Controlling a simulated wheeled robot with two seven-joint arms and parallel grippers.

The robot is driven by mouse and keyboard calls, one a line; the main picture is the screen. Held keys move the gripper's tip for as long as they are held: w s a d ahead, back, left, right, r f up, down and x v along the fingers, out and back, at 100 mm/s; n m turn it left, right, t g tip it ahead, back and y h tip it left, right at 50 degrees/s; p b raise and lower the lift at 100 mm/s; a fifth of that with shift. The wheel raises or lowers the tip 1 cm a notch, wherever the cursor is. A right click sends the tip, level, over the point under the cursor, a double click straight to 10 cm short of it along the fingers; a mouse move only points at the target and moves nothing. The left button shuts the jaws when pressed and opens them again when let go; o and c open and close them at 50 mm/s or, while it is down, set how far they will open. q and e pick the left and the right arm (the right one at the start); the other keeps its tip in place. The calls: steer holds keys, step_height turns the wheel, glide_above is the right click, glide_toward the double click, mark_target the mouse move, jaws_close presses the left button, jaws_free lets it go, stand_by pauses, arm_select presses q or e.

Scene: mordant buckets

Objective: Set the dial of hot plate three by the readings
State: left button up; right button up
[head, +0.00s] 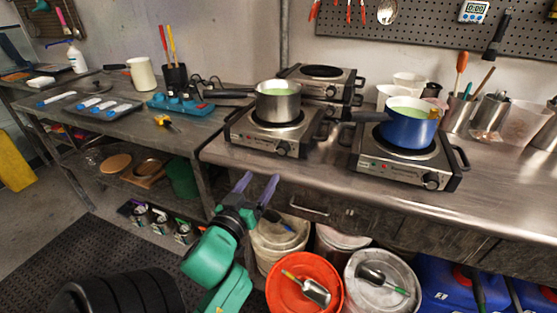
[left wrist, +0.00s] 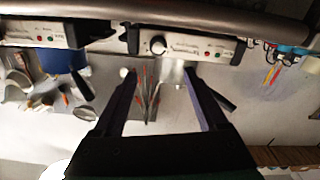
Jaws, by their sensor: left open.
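A hot plate (head: 250,141) with a steel pot (head: 278,102) of green liquid stands near the counter's front edge; its round dial (head: 283,149) faces front. A second hot plate (head: 399,169) to the right carries a blue pot (head: 408,127); its dial (head: 432,181) is at its front right. A third hot plate (head: 322,73) behind is bare on top. I cannot tell which is number three. My left gripper (head: 260,182) is open and empty, below and in front of the steel pot's hot plate. In the left wrist view, upside down, that dial (left wrist: 158,45) shows beyond the fingers. My right gripper is out of view.
Buckets, one orange (head: 305,292) with a scoop, stand under the counter (head: 500,215). A side bench (head: 110,125) on the left holds a tray of white-and-blue sticks and a blue box (head: 181,104). A timer (head: 474,11) reading 0:00 hangs on the pegboard.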

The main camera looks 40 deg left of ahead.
mark_target(281, 151)
arm_select(q)
steer(key=x, duration=1.1)
steer(key=shift+w, duration=0.4)
steer(key=shift+w+a, duration=0.15)
steer(key=shift+w, duration=0.3)
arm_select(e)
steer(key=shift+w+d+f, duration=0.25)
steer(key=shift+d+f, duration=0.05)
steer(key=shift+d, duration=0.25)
arm_select(q)
jaws_close()
